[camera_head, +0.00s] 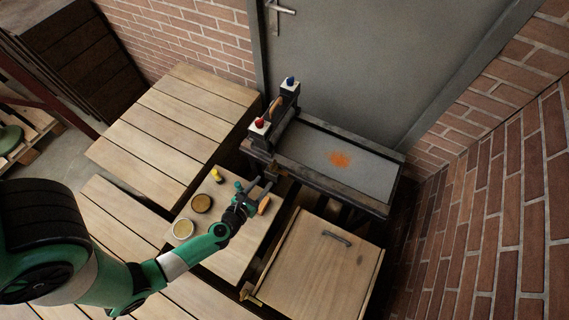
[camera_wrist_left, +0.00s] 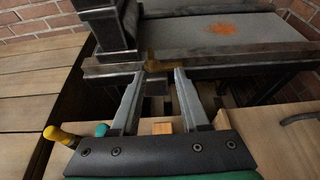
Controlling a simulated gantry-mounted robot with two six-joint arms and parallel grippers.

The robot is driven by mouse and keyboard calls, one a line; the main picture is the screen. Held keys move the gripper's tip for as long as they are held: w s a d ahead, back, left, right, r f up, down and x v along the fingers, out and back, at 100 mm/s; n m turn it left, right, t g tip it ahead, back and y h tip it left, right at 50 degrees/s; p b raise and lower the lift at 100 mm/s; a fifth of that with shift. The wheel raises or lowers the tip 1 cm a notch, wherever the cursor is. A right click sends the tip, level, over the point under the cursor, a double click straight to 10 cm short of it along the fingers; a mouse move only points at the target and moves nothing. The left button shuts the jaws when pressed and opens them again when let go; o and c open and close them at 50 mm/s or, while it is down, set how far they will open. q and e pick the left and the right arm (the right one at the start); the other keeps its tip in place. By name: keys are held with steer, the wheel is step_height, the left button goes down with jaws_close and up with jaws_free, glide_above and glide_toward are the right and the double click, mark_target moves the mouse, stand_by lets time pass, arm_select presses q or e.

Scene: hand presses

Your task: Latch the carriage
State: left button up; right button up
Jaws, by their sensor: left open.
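The hand press (camera_head: 275,125) stands against the grey door, with a red knob (camera_head: 260,122) and a blue knob (camera_head: 290,79) on its posts. Its carriage is a flat grey bed (camera_head: 365,166) with an orange smear, running to the right; the bed also shows in the left wrist view (camera_wrist_left: 185,33). My left gripper (camera_head: 268,184) is open at the near edge of the press. In the left wrist view, a small brass-coloured piece (camera_wrist_left: 168,66) on that edge shows around the fingertips; I cannot tell whether they touch it. My right gripper is not in view.
A wooden panel with a handle (camera_head: 337,239) lies at front right. A brick wall (camera_head: 490,200) bounds the right.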

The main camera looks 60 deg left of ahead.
mark_target(272, 165)
arm_select(q)
steer(key=b+x, duration=0.1)
steer(key=x, duration=0.2)
steer(key=a+b+x, duration=0.1)
steer(key=x, duration=0.3)
steer(key=s+b+x, duration=0.1)
steer(key=x, duration=0.3)
steer(key=shift+w+a, duration=0.15)
steer(key=shift+a, duration=0.2)
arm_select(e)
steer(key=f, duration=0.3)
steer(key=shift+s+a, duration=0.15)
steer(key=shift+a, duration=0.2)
arm_select(q)
jaws_close()
